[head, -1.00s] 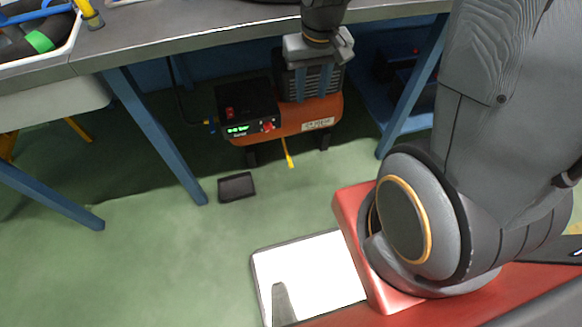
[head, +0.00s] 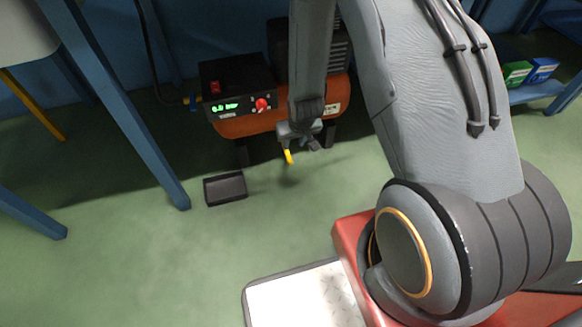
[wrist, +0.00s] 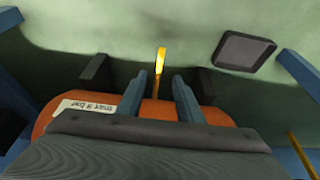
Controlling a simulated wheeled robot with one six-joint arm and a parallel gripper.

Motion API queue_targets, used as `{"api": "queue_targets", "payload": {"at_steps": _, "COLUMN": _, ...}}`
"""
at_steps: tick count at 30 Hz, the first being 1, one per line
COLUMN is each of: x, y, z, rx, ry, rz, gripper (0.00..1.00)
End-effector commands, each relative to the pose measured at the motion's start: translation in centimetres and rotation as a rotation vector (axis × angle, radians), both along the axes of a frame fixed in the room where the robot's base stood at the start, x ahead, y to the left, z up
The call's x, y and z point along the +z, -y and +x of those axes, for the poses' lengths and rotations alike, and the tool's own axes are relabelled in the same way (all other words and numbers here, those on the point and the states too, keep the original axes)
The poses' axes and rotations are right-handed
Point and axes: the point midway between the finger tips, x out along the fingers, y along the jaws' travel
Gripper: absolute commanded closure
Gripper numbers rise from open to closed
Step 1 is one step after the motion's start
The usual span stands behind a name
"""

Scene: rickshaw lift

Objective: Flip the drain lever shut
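The yellow drain lever (head: 289,157) hangs below the orange compressor tank (head: 240,124), just in front of the floor. My gripper (head: 304,142) is down at the tank's underside, close to the lever. In the wrist view the lever (wrist: 160,59) points away from the tank (wrist: 155,106), between and slightly beyond the tips of my two fingers (wrist: 160,76). The fingers are spread apart with a gap on both sides of the lever, and nothing is gripped. The lever's joint at the tank is hard to make out.
A dark shallow tray (head: 225,188) lies on the green floor left of the lever. The compressor's black control box (head: 236,84) stands above. A blue table leg (head: 125,115) rises at left. A blue shelf with small boxes (head: 541,69) is at right.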

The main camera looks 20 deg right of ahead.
Motion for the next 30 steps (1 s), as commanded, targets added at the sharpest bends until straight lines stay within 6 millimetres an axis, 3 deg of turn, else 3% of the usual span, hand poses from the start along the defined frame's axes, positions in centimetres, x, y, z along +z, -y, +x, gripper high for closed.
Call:
{"api": "queue_targets", "payload": {"at_steps": 1, "x": -2.4, "y": 0.0, "z": 0.4, "rx": 0.000, "ry": 0.006, "rz": 0.000, "gripper": 0.67}}
{"api": "queue_targets", "payload": {"at_steps": 4, "x": -4.4, "y": -0.1, "z": 0.9, "rx": 0.001, "ry": 0.020, "rz": 0.000, "gripper": 0.67}}
{"api": "queue_targets", "payload": {"at_steps": 11, "x": -6.3, "y": 0.0, "z": 1.4, "rx": 0.000, "ry": 0.030, "rz": 0.000, "gripper": 0.67}}
{"api": "queue_targets", "payload": {"at_steps": 21, "x": -11.0, "y": 0.0, "z": 3.3, "rx": 0.000, "ry": 0.029, "rz": 0.000, "gripper": 0.67}}
{"api": "queue_targets", "payload": {"at_steps": 30, "x": -12.5, "y": 0.0, "z": 4.0, "rx": 0.000, "ry": 0.030, "rz": 0.000, "gripper": 0.67}}
